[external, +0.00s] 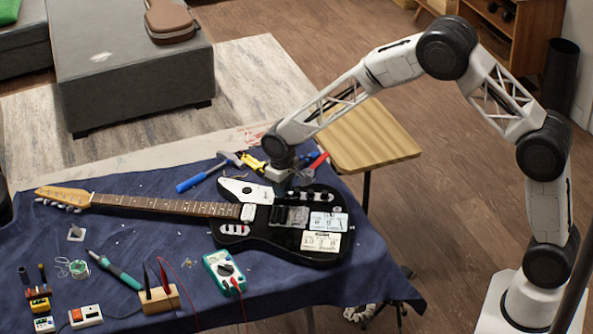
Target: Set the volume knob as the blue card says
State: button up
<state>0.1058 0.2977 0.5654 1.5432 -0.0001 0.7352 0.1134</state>
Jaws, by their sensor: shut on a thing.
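A black electric guitar (262,244) lies on the blue cloth, its neck pointing left. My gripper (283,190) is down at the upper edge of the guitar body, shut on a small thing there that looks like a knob. The fingers hide it, so I cannot tell which knob it is or how it is turned. A pale blue card (328,222) lies on the right part of the body, with dark marks too small to read. A cream card (321,243) with similar marks lies just below it.
A multimeter (224,271) lies in front of the guitar. A blue screwdriver (199,179) and pliers (250,163) lie behind it. A soldering iron (115,270) and a wooden block with probes (158,299) are front left. A wooden stool (370,140) stands behind the table.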

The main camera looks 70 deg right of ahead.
jog(key=o, duration=0.4)
jog(key=shift+r, duration=0.15)
jog(key=shift+r, duration=3.35)
jog(key=shift+r, duration=0.1)
jog(key=shift+r, duration=2.9)
